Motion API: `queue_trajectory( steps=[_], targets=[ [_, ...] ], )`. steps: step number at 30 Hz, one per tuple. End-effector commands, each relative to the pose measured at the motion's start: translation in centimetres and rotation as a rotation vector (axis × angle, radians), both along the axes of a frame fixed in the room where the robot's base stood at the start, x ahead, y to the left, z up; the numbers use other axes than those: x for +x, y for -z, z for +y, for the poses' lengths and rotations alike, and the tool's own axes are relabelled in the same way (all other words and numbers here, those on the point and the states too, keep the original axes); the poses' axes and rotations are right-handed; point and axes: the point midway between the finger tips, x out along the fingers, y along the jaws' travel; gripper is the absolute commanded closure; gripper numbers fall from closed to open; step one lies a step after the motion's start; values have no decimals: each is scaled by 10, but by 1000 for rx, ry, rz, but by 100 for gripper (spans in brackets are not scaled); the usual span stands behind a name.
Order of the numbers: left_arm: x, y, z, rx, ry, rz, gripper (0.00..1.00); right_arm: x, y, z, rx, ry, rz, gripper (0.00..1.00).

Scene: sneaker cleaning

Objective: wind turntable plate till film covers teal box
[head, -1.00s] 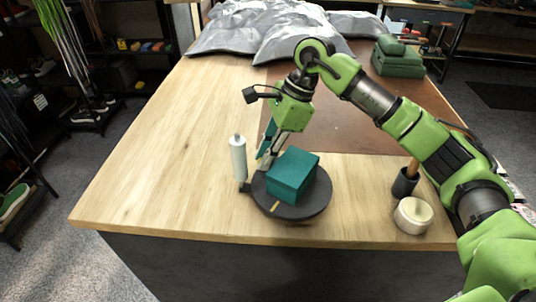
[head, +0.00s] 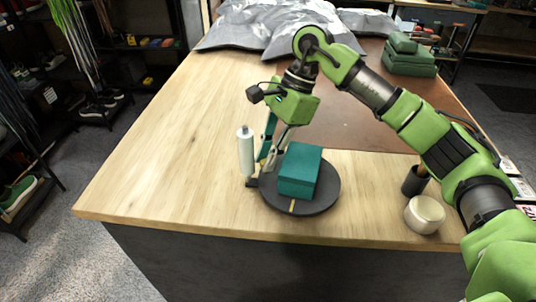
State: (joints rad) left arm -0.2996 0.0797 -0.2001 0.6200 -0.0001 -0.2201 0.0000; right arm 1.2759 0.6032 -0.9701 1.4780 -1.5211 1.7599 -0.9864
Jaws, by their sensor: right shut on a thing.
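A teal box (head: 299,172) sits on a round dark turntable plate (head: 325,198) near the table's front edge. A yellow mark (head: 292,206) shows on the plate's front rim. A pale upright film roll (head: 245,153) stands on a dark base just left of the plate. I cannot make out any film on the box. My right gripper (head: 268,163) reaches down between roll and box and is shut at the plate's back-left side; its exact contact is partly hidden. My left gripper is not in view.
A black cup with a wooden handle (head: 415,182) and a round cream tin (head: 424,214) stand at the right. The left of the wooden table (head: 165,150) is clear.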

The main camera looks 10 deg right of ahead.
Motion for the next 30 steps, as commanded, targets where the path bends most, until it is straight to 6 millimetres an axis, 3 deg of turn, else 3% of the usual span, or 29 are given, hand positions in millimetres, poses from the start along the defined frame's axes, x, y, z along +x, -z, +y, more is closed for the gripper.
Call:
queue_trajectory(
  steps=[12,13,14,24,30],
  targets=[
    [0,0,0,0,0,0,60,1,-3,1,3,-3,-5,100],
    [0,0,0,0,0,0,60,1,-3,1,3,-3,-5,79],
    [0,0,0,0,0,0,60,1,-3,1,3,-3,-5,77],
    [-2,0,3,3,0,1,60,0,-3,-1,1,-2,-2,77],
    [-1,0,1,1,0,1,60,4,-29,-10,1,-1,-6,77]
  ],
)
